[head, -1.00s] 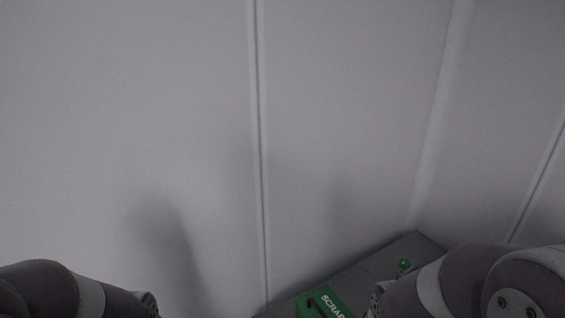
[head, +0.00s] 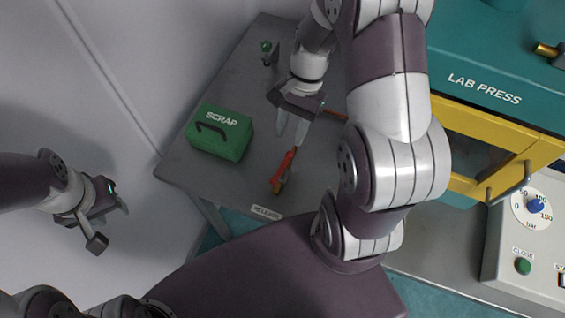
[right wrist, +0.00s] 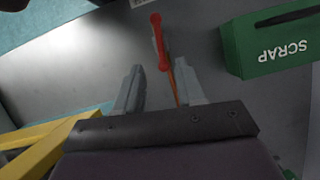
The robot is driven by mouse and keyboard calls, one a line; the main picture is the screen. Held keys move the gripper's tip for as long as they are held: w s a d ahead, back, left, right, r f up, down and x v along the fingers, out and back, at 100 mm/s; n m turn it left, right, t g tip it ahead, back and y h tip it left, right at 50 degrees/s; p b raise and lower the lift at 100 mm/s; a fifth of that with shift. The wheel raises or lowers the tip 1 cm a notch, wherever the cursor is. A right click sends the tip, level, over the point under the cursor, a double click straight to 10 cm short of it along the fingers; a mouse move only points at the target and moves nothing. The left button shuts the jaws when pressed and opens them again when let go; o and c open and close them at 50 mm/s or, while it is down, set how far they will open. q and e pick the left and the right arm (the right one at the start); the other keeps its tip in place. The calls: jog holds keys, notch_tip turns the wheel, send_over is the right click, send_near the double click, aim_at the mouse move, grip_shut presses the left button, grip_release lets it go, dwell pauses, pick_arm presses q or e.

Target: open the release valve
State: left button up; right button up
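A red lever handle (head: 285,165) lies over the grey table near its front edge, with a brass-coloured part at its near end. A label reading RELEASE (head: 267,212) sits on the table's front edge by it. In the right wrist view the red handle (right wrist: 158,40) shows beyond the fingertips, with a thin orange rod (right wrist: 173,82) running back between the fingers. My right gripper (head: 291,131) is open, pointing down just behind the handle; its fingers are apart in the right wrist view (right wrist: 160,84). I cannot tell whether it touches. My left gripper (head: 109,221) is open and empty beside the wall.
A green SCRAP box (head: 219,132) stands on the table (head: 205,90) left of my right gripper.

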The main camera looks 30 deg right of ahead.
aim_at(282, 166)
jog(key=x, duration=1.1)
jog(key=shift+w, duration=0.1)
jog(key=shift+f, duration=0.25)
grip_shut()
jog(key=shift+r+n+p, duration=0.15)
jog(key=shift+n+p, duration=0.35)
jog(key=shift+n, duration=0.3)
grip_release()
